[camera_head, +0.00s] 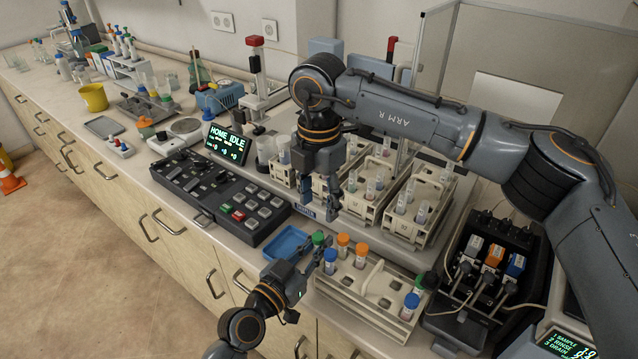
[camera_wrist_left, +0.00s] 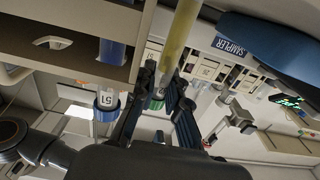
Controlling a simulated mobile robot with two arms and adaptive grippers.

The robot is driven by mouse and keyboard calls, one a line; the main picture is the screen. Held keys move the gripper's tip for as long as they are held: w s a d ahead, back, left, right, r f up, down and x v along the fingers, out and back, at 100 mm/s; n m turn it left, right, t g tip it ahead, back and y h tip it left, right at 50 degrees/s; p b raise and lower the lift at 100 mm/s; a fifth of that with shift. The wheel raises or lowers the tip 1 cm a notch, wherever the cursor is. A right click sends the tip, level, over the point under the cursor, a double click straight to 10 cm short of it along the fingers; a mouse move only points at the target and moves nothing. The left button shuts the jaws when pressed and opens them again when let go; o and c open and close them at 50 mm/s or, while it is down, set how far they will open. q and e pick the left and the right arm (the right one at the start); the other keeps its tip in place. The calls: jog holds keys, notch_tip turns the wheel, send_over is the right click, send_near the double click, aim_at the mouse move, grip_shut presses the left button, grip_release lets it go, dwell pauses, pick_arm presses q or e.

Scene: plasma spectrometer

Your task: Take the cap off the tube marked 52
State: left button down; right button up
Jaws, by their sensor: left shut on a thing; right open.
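My left gripper (camera_head: 322,252) is at the left end of the front rack, shut on a tube with a green cap (camera_head: 318,239). In the left wrist view, the fingers (camera_wrist_left: 163,108) close around it near the green cap (camera_wrist_left: 157,104); a yellowish shaft, seemingly the tube body (camera_wrist_left: 177,40), runs up the picture. I cannot read a number on it. A blue-capped tube marked 51 (camera_wrist_left: 107,100) stands beside it in the rack. My right gripper (camera_head: 341,198) is open and empty, pointing down above and slightly right of the left gripper.
The front rack (camera_head: 375,285) also holds orange-capped (camera_head: 361,249), blue-capped (camera_head: 411,300) and green-capped tubes. A blue tray (camera_head: 286,243) lies left of it. White racks (camera_head: 405,230) of tubes stand behind. A black keypad panel (camera_head: 235,205) is at left, a dark pump unit (camera_head: 485,265) at right.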

aim_at(319, 235)
notch_tip(319, 235, down, 8)
dwell(0.4)
grip_shut()
jog(key=shift+r, duration=0.3)
dwell(0.7)
jog(key=shift+r, duration=0.85)
jog(key=shift+r, duration=2)
pick_arm(q)
jog(key=c, duration=1.3)
grip_release()
